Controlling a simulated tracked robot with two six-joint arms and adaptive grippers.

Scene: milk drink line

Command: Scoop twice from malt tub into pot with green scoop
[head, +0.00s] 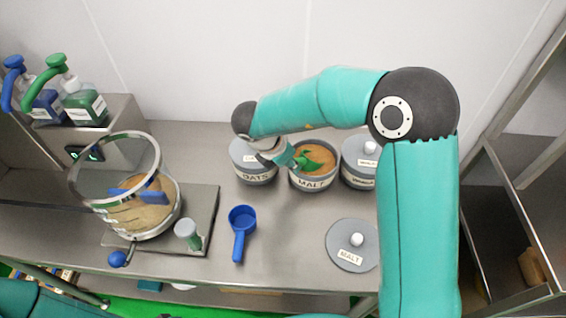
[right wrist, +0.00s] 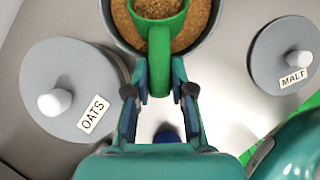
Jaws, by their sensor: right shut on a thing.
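The malt tub (head: 313,183) stands open among the tubs at the back, with brown powder inside; its rim and powder also show in the right wrist view (right wrist: 203,28). My right gripper (right wrist: 159,92) is shut on the handle of the green scoop (right wrist: 158,75). The scoop's bowl is over or in the malt tub and holds brown powder. In the head view the green scoop (head: 318,161) shows at the tub's mouth. The glass pot (head: 170,215) stands at the left with beige-brown contents and a blue paddle inside. My left gripper is out of view.
The lidded oats tub (head: 256,174) and another lidded tub (head: 358,172) flank the malt tub. The malt lid (head: 343,240) lies at the front right. A blue scoop (head: 241,222) lies mid-table. Pump bottles (head: 84,103) stand back left.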

